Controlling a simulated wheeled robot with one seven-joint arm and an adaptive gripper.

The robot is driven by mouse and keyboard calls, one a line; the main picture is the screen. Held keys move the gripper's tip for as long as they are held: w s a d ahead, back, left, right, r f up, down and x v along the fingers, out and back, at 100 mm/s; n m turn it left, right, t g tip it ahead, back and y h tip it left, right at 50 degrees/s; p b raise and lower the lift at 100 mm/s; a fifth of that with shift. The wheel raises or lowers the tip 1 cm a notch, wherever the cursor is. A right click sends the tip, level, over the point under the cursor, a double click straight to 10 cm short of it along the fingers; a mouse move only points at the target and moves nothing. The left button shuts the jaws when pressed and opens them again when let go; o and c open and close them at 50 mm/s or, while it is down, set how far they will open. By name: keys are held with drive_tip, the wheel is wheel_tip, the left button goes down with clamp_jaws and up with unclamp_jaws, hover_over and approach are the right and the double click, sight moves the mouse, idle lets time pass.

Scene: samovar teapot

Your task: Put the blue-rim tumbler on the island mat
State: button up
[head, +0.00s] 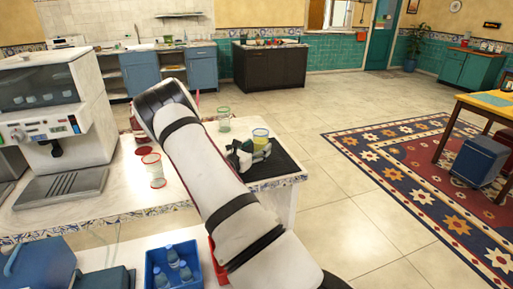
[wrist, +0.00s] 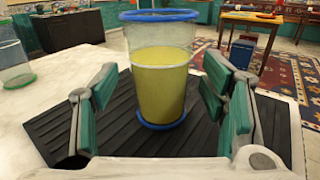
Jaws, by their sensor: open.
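The blue-rim tumbler (wrist: 160,80) is clear, with a blue rim, a blue base and yellow contents. It stands upright on a black ribbed mat (wrist: 75,128). My gripper (wrist: 162,92) is open, with one green-padded finger on each side of the tumbler and a visible gap on both sides. In the head view my gripper (head: 245,153) is just in front of the tumbler, and my arm hides part of the counter.
A green-rim tumbler (wrist: 14,65) stands left of the mat. A red-rim tumbler (head: 154,170) is on the white counter (head: 120,195), near the coffee machine (head: 60,110). A blue crate (head: 172,262) with bottles is below. A dark island (head: 270,68) stands across open floor.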

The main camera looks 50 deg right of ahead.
drive_tip(key=shift+r, duration=0.1)
drive_tip(key=shift+a, duration=0.25)
drive_tip(key=a, duration=1)
drive_tip(key=shift+s+a, duration=0.15)
drive_tip(key=shift+s, duration=0.25)
drive_tip(key=shift+s+a+r, duration=0.1)
drive_tip(key=shift+a+r, duration=0.1)
drive_tip(key=shift+a, duration=0.3)
drive_tip(key=s+a+r+m+g+y, duration=0.5)
drive_tip(key=s+a+r+m+y, duration=0.2)
drive_tip(key=s+a+r+m, duration=0.45)
drive_tip(key=s+a+r+m+t+y, duration=0.3)
drive_tip(key=s+a+y, duration=0.2)
drive_tip(key=s+a, duration=0.3)
drive_tip(key=s+a+r+m+t+y, duration=0.4)
drive_tip(key=s+a, duration=0.5)
drive_tip(key=a, duration=0.5)
drive_tip(key=shift+s+a+r+y, duration=0.2)
drive_tip(key=shift+a+y, duration=0.1)
drive_tip(key=shift+y, duration=0.7)
